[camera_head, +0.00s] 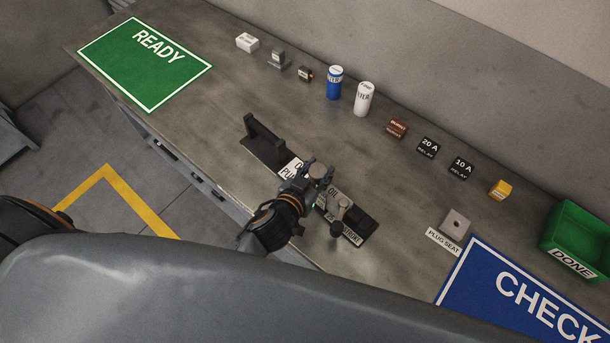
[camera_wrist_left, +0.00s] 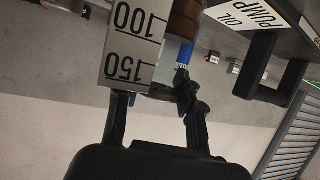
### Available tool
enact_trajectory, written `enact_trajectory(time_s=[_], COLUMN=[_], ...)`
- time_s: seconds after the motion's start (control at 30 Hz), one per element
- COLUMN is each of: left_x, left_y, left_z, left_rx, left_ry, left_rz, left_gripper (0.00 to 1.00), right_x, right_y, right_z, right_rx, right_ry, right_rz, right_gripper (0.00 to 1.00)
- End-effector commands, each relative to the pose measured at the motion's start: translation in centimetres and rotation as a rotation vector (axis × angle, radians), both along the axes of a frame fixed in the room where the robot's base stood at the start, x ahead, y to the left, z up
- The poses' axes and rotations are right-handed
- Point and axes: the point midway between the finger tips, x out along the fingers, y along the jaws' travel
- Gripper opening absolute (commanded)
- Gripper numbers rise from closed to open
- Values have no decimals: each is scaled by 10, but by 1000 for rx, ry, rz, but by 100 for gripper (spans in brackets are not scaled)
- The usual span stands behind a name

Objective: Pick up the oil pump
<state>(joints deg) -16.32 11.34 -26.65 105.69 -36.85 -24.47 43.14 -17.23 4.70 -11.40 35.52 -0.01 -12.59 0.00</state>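My left gripper (camera_head: 314,178) is low over the bench, beside a round-topped grey part (camera_head: 319,172) that I take for the oil pump. In the left wrist view its two fingers (camera_wrist_left: 155,100) stand apart, around or just beside a cylinder with a brown section (camera_wrist_left: 186,20). I cannot tell whether they touch it. A white scale plate (camera_wrist_left: 135,45) marked 100 and 150 partly covers it. An OIL PUMP label (camera_wrist_left: 250,15) lies beside an empty-looking black stand (camera_head: 266,143), partly hidden by my gripper in the head view. My right gripper is out of view.
A black block with a grey knobbed part (camera_head: 358,218) stands close right of my gripper. Filters (camera_head: 364,99), relays (camera_head: 428,148) and small boxes line the back. A green READY mat (camera_head: 145,66), blue CHECK mat (camera_head: 475,270) and green DONE bin (camera_head: 580,235) flank the bench.

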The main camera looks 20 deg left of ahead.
Motion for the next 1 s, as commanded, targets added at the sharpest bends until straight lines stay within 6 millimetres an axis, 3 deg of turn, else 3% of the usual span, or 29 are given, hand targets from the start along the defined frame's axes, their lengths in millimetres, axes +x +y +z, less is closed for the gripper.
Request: enact_trajectory(time_s=[0.03,0.13,0.67,0.9,1.0], left_x=[0,0,2,2,-9], left_y=[0,0,0,-1,4], left_z=[0,0,9,34,47], left_rx=[0,0,-1,-4,-3], left_ry=[0,1,-9,-12,-10], left_rz=[0,0,0,-3,-2], left_gripper=[18,0,0,0,0], right_x=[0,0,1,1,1], right_y=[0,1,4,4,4], right_z=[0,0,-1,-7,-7], right_rx=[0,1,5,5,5], right_ry=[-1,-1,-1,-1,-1], right_rz=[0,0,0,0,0], right_gripper=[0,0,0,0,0])
